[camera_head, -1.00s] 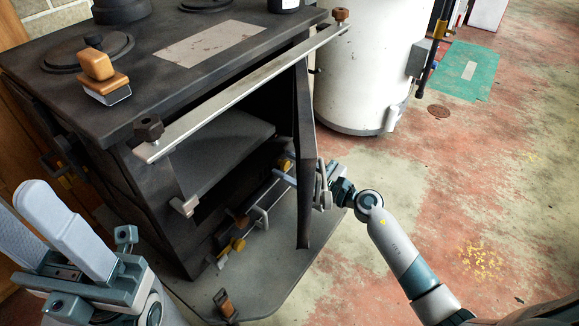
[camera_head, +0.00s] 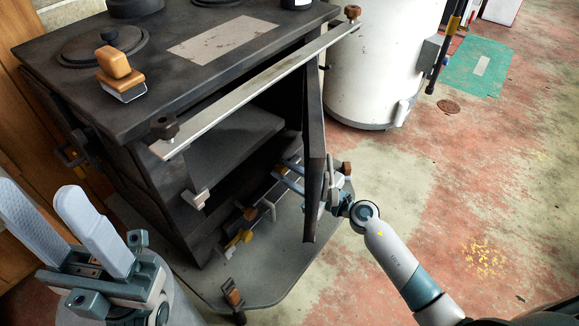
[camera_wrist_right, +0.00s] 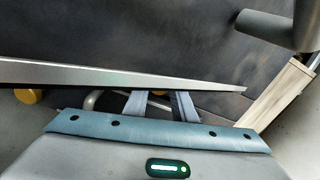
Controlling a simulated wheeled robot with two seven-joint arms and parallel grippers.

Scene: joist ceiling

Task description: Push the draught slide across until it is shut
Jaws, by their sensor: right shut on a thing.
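The draught slide appears to be the thin grey bar with brass-yellow fittings (camera_head: 243,236) low on the black stove's front. My right gripper (camera_head: 282,177) reaches past the open stove door to the far part of this strip. Its two fingers (camera_wrist_right: 160,102) show in the wrist view with a narrow gap, closed on a small part, seemingly of the slide; the door edge hides most of the contact. A brown knob (camera_head: 250,213) and a wire handle (camera_head: 267,206) sit nearer along the front. My left gripper (camera_head: 38,195) is open and empty at the lower left.
The stove door (camera_head: 314,150) stands open beside my right wrist. A pale rail (camera_head: 255,92) runs along the stove top's front edge. A grey hearth plate (camera_head: 275,283) lies below.

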